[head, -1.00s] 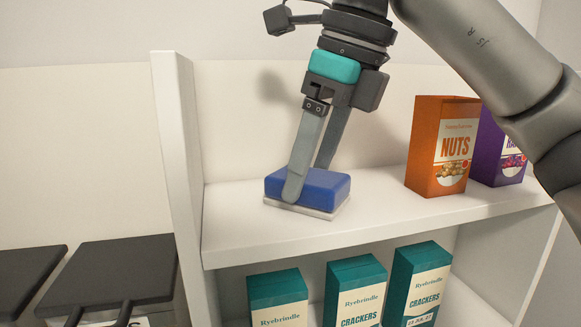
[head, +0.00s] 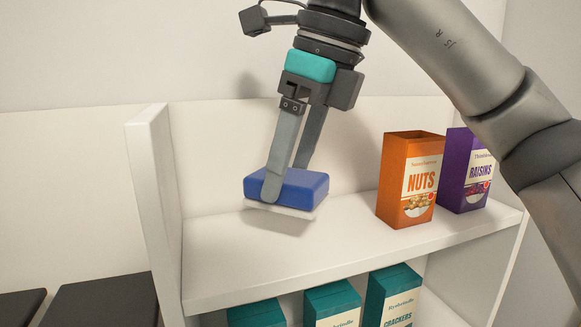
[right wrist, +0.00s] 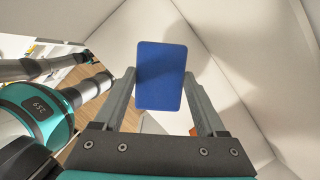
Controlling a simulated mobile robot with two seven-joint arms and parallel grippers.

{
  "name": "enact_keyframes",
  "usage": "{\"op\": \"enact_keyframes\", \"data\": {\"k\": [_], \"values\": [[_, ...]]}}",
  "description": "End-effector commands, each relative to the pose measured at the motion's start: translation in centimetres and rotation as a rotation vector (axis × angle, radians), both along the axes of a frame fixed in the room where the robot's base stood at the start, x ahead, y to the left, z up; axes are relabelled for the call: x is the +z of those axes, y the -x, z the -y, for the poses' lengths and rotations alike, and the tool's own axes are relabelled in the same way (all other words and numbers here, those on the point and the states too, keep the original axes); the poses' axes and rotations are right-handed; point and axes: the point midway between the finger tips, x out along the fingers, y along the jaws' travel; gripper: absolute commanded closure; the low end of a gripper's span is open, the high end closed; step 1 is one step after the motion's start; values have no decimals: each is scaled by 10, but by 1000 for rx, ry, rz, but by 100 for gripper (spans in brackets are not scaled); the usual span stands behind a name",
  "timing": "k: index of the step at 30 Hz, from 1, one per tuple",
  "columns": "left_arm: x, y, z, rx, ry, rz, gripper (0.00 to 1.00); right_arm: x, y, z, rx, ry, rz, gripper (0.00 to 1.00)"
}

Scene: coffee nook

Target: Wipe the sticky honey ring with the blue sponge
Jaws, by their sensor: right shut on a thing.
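The blue sponge (head: 288,188) has a pale underside and is held between the fingers of my right gripper (head: 285,180), which is shut on it. It hangs slightly tilted just above the white upper shelf (head: 230,265), with a shadow beneath it. In the right wrist view the sponge (right wrist: 161,75) sits between the two fingers of the right gripper (right wrist: 160,98). No honey ring shows in these frames. My left gripper cannot be made out.
An orange nuts box (head: 408,180) and a purple raisins box (head: 466,172) stand on the upper shelf, right of the sponge. Several teal cracker boxes (head: 388,296) stand below. A white side panel (head: 155,205) rises left of the sponge. The shelf's front left is clear.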

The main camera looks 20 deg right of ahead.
Motion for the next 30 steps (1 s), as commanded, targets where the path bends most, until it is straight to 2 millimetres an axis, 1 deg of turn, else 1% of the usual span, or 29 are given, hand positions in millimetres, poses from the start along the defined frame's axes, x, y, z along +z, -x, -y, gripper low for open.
{"op": "enact_keyframes", "data": {"k": [1, 3, 14, 17, 21, 25, 30], "values": [[8, 0, 0, 0, 0, 0, 0, 9, 0, 0, 0, 0, 0, 71], [12, 0, 0, 0, 0, 0, 0, 13, 0, 0, 0, 0, 0, 71], [12, 0, 0, 0, 1, 0, 0, 13, 0, 0, 0, 0, 0, 71], [16, 0, 0, 0, 1, 0, 0, 19, 0, 0, 1, -1, 1, 71], [24, 0, 0, 0, 1, 0, 0, 33, 0, 0, 1, -1, 2, 71], [21, 0, 1, 0, 1, 0, 0, 41, 0, 0, -1, -1, 2, 71], [21, 0, 1, 0, 1, 0, 0, 42, 0, 0, 0, 0, 0, 71]]}}
